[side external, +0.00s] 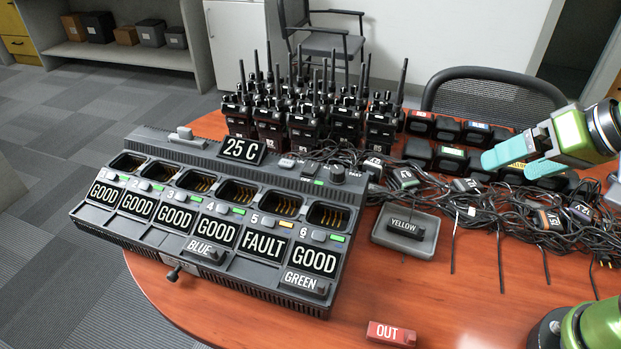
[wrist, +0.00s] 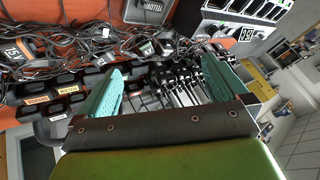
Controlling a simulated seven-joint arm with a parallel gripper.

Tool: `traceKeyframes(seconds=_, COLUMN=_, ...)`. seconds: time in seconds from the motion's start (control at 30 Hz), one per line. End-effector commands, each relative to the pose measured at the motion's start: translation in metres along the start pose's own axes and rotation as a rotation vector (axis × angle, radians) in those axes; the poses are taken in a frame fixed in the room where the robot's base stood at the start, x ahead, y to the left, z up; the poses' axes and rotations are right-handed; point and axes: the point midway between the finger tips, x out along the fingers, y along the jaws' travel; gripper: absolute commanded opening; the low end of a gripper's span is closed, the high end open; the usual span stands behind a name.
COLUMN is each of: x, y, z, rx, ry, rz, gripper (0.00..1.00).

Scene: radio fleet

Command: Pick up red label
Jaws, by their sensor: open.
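The red label (side external: 391,334) is a small red block marked OUT in white. It lies on the wooden table at the bottom of the side view, near the front edge. I cannot make it out in the wrist view. My gripper (side external: 515,163) has teal fingers and is at the upper right of the side view, above the battery packs and well apart from the red label. It is open and empty. In the wrist view, the open fingers (wrist: 162,62) spread over the radios, cables and packs.
A large charger (side external: 228,160) fills the table's left side, with BLUE and GREEN tags on it. A grey tray (side external: 430,247) holds a YELLOW tag (side external: 406,225). Tangled cables (side external: 470,205), several radios (side external: 303,125) and battery packs crowd the back and right. The table around the red label is clear.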

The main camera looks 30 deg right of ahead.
Motion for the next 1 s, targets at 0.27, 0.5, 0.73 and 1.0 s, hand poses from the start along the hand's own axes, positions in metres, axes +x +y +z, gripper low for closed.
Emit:
traceKeyframes(seconds=0.27, x=0.043, y=-0.075, z=0.053, rx=-0.204, ry=-0.318, rz=-0.006, gripper=1.0)
traceKeyframes(seconds=0.5, x=0.069, y=-0.147, z=0.137, rx=-0.059, ry=-0.534, rz=0.254, gripper=1.0)
traceKeyframes(seconds=0.73, x=0.07, y=-0.163, z=0.149, rx=0.26, ry=-0.468, rz=0.439, gripper=1.0)
traceKeyframes(seconds=1.0, x=0.083, y=-0.154, z=0.157, rx=0.371, ry=-0.444, rz=0.485, gripper=1.0)
